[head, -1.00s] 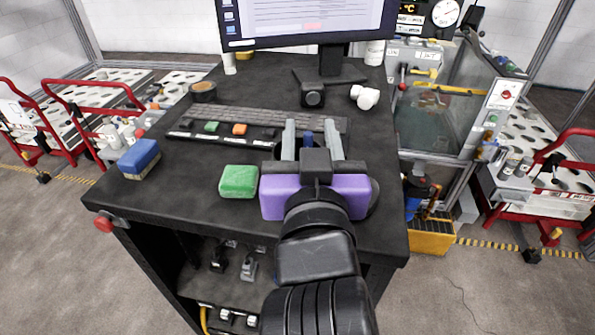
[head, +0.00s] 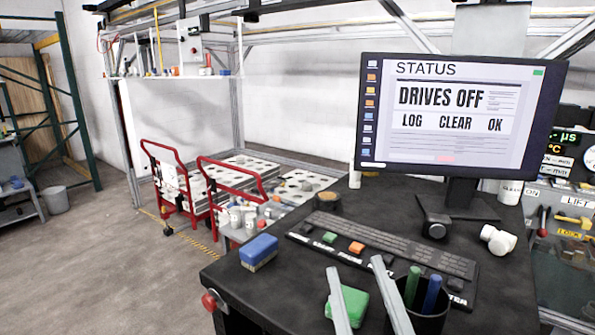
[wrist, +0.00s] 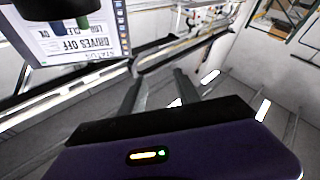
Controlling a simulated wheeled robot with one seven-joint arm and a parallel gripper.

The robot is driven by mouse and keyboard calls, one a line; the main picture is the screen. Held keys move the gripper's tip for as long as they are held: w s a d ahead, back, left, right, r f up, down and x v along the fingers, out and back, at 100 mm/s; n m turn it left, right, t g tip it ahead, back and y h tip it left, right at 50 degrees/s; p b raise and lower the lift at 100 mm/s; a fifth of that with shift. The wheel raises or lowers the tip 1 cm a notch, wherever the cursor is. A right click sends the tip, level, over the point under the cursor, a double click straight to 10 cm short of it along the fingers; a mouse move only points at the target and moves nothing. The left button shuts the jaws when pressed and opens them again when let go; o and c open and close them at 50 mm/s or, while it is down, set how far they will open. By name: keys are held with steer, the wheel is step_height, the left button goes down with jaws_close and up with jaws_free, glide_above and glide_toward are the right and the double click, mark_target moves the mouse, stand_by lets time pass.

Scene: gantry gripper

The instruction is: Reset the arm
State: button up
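My gripper (head: 355,266) reaches in from the bottom edge of the head view. Its two grey fingers stand apart over the front of the black desk (head: 290,280), with nothing between them. In the wrist view my gripper (wrist: 159,82) shows the same two spread fingers and the purple gripper body below them. That view is upside down, with the monitor (wrist: 75,35) at its upper left. In the head view the monitor (head: 440,125) reads "STATUS", "DRIVES OFF", "LOG", "CLEAR" and "OK". The rest of my arm is out of the head view.
A green block (head: 352,300) lies partly behind the fingers. A dark cup (head: 432,322) with green and blue pens stands right of them. A blue block (head: 258,250), a labelled button strip (head: 375,258), a keyboard (head: 390,243) and a white fitting (head: 497,239) lie on the desk.

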steer(key=s+d+f+n+g+y, duration=0.35)
steer(key=s+f, duration=0.75)
steer(key=f, duration=0.5)
steer(key=s+d+f+m+g+h, duration=0.1)
steer(key=s+d+f+m+h, duration=0.2)
steer(key=s+f, duration=0.3)
steer(key=s+d+f+m+g+h+b, duration=0.1)
steer(key=s+d+f+m, duration=0.4)
steer(key=s, duration=0.7)
steer(key=shift+d+f+g+h, duration=0.65)
steer(key=shift+f+g+h, duration=0.15)
steer(key=shift+h, duration=0.25)
